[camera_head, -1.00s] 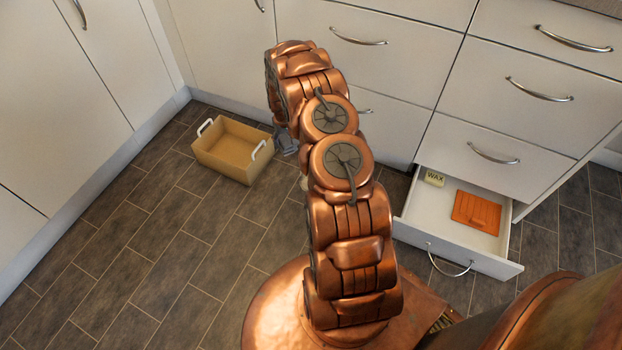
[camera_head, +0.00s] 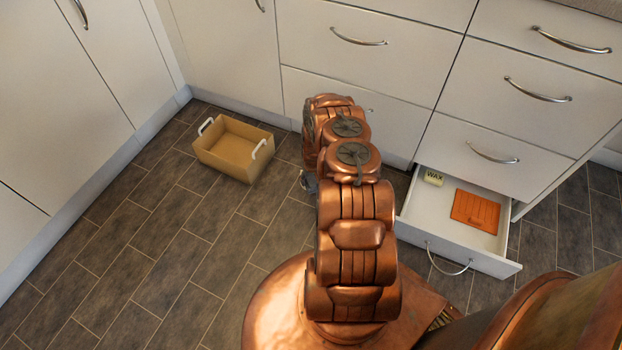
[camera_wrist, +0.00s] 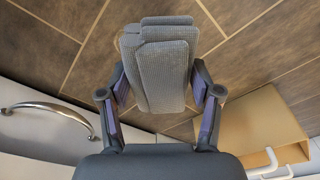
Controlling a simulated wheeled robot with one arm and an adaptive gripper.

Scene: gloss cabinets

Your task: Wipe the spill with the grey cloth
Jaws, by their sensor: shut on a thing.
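The grey cloth (camera_wrist: 165,65) is a folded, ribbed bundle held between the two fingers of my gripper (camera_wrist: 160,90) in the wrist view. The gripper is shut on it, with a dark finger with purple pads on each side. In the head view only a small grey part of my gripper (camera_head: 309,182) shows at the left of my arm, over the floor; the cloth is not clear there. I see no spill in either view; my arm hides part of the floor.
A tan crate (camera_head: 206,157) with white handles stands on the tiled floor at the left; it also shows in the wrist view (camera_wrist: 255,118). An open bottom drawer (camera_head: 470,255) at the right holds a wax block (camera_head: 433,178) and an orange board (camera_head: 475,210). Floor at the left front is clear.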

